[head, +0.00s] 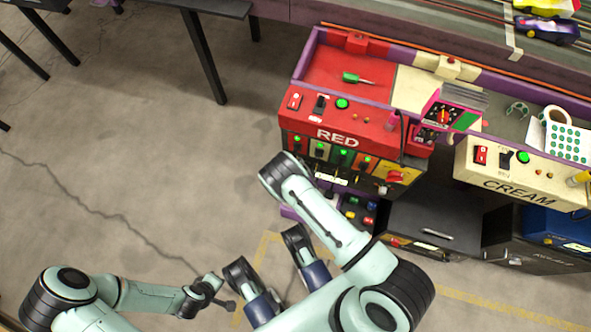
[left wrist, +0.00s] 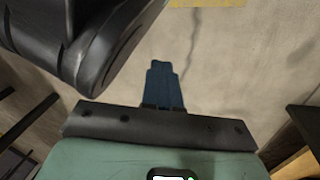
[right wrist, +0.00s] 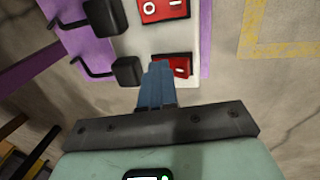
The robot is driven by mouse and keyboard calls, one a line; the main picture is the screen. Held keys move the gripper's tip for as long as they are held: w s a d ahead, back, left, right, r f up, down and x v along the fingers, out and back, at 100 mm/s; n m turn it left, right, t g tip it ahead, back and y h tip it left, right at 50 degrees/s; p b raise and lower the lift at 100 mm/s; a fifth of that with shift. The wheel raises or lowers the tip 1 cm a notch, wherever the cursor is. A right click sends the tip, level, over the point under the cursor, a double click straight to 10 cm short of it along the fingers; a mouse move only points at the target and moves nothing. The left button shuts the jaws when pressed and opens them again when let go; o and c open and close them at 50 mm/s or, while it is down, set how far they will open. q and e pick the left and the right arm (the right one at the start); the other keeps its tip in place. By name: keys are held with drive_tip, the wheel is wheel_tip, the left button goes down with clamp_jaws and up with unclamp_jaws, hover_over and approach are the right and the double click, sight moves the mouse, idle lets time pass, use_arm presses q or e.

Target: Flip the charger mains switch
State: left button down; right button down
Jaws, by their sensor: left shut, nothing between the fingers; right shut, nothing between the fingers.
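In the right wrist view, a pale plate (right wrist: 208,40) on a purple board carries two red rocker switches. The upper switch (right wrist: 165,9) shows O and I marks. I cannot tell which one is the charger mains switch. My right gripper's blue fingers are shut and empty over the lower switch; contact is unclear. My left gripper (left wrist: 160,65) is shut and empty above bare floor. In the head view my right arm hides the right gripper.
Two black plugs (right wrist: 127,71) with cords stick out left of the switches. The red console (head: 338,139) stands beyond my right arm, with the cream console (head: 520,185) to its right. A black table (head: 215,6) stands at the back left.

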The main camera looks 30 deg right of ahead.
drive_tip(key=shift+s+a+f+p, duration=0.15)
drive_tip(key=shift+s+a+p, duration=0.15)
drive_tip(key=shift+s+a, duration=0.4)
use_arm(q)
drive_tip(key=shift+r, duration=0.3)
drive_tip(key=shift+w, duration=0.15)
use_arm(e)
drive_tip(key=shift+w+d, duration=0.1)
